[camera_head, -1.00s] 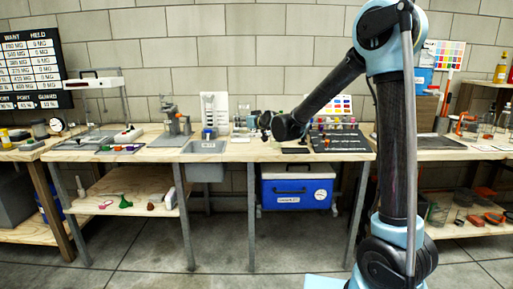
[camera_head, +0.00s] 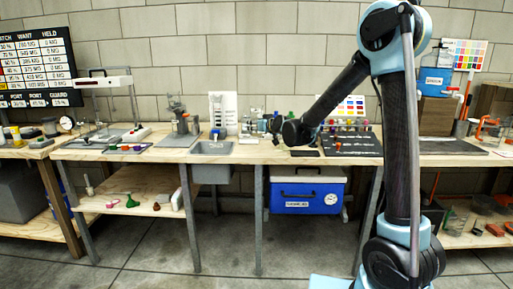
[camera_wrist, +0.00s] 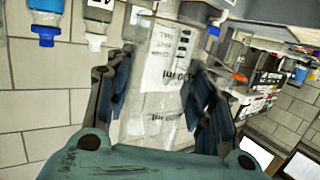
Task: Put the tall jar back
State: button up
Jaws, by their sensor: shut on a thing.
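A clear jar with printed markings (camera_wrist: 160,105) fills the middle of the wrist view, between the two blue-padded fingers of my gripper (camera_wrist: 158,78). My gripper is shut on it. The jar appears tilted in this turned view, and its lower end is hidden behind the gripper body. In the head view my gripper (camera_head: 276,127) is small and dark, over the back part of the middle bench. The jar is too small and too mixed with the clear items behind it to tell apart there.
The wooden bench (camera_head: 240,157) has a grey sink (camera_head: 212,148) and a dark board with coloured items (camera_head: 352,146). A white measuring panel (camera_head: 223,110) stands at the back. A blue cooler (camera_head: 307,193) is below.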

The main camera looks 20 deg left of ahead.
jog(key=shift+f, duration=3.9)
jog(key=o, duration=1.5)
jog(key=shift+c, duration=0.2)
jog(key=v, duration=1.2)
jog(key=shift+d, duration=0.2)
